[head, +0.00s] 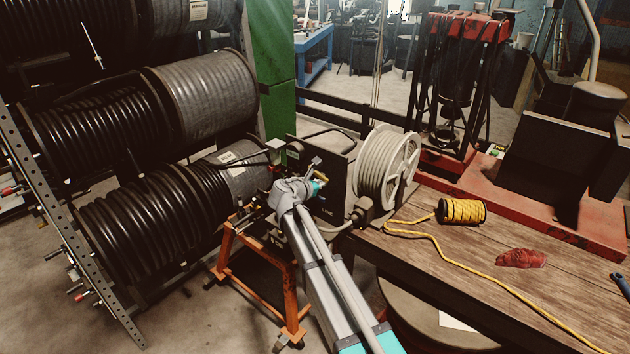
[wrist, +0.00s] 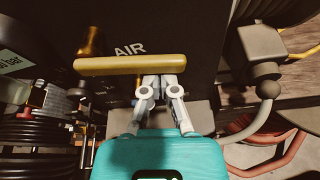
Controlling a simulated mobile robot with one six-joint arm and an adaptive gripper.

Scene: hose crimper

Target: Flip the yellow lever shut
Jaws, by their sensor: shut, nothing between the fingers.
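The yellow lever (wrist: 115,66) lies roughly level across the front of a dark panel (wrist: 200,35) marked AIR in the wrist view. A brass-coloured fitting (wrist: 92,42) stands behind its left part. My gripper (wrist: 161,82) is shut and empty, its fingertips just below the lever's right part. Whether they touch the lever I cannot tell. In the head view my gripper (head: 319,184) is at the front of the dark box (head: 330,207) marked LINE. My wrist hides much of that area, and the lever is too small there to make out surely.
A pale hose reel (head: 387,168) stands right of the box. A wooden bench (head: 450,262) with a yellow rope spool (head: 462,211) and a red rag (head: 521,258) is at the right. Black hose drums (head: 150,210) and an orange stand (head: 262,262) crowd the left.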

